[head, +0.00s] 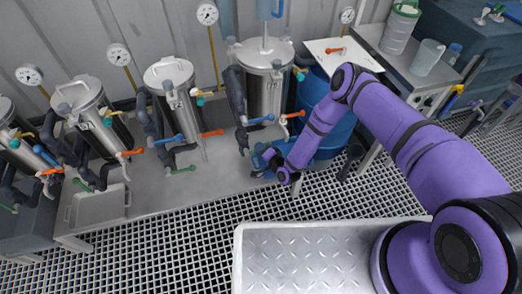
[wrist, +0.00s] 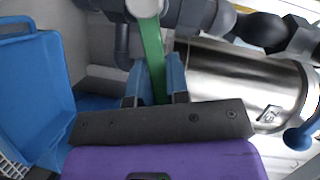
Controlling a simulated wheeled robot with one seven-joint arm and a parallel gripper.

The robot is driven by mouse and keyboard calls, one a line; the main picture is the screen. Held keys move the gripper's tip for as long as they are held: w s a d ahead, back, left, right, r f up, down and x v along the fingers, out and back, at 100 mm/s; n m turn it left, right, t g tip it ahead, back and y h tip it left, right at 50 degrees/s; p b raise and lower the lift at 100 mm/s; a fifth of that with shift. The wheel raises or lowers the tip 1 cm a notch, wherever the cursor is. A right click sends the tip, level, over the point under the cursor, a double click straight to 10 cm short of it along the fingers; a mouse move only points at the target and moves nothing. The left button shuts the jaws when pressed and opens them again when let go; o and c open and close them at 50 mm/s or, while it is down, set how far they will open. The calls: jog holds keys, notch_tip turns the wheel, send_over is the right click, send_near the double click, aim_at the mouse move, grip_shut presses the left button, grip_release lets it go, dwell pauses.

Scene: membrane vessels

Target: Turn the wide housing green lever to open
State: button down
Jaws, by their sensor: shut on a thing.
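The green lever (wrist: 153,50) runs from a pale round valve hub (wrist: 143,6) down between the blue fingers of my gripper (wrist: 155,88). My gripper is shut on this lever. In the head view my gripper (head: 265,160) is low in front of the housing, and the lever is hidden there.
Narrower vessels (head: 172,88) with orange, blue and green levers stand to the left. Grey pipes (head: 240,110) run beside the wide housing. A blue drum (head: 317,97) is close on its right. A grating floor (head: 180,235) lies in front.

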jog(key=shift+s+a+r+n+h, duration=0.1)
jog(key=shift+a+r+n+h, duration=0.15)
jog(key=shift+r+n, duration=0.25)
jog(key=shift+a+r+n+h, duration=0.15)
jog(key=shift+r+n+h, duration=0.1)
jog(key=shift+n, duration=0.45)
jog(key=n, duration=0.1)
jog(key=a+r+n+h, duration=0.1)
jog(key=shift+s+a+r+n+g+h, duration=0.15)
jog(key=shift+s+r+n+g+h, duration=0.05)
jog(key=shift+n+g+h, duration=0.1)
jog(key=shift+s+a+r+n+h, duration=0.15)
jog(key=shift+a+r+n+h, duration=0.1)
jog(key=shift+a+n+h, duration=0.3)
jog(key=shift+s+a+r+n+h, duration=0.1)
jog(key=shift+a+r+n+h, duration=0.15)
jog(key=shift+n, duration=0.4)
jog(key=shift+s+a+r+n+h, duration=0.1)
jog(key=shift+s+a+n+h, duration=0.15)
jog(key=shift+a+n+h, duration=0.9)
jog(key=shift+d+n, duration=0.2)
jog(key=shift+n, duration=0.05)
jog(key=c, duration=1.1)
grip_release()
jog(key=shift+y, duration=0.25)
jog(key=shift+s, duration=0.1)
jog(key=v, duration=1)
jog(key=shift+s, duration=0.4)
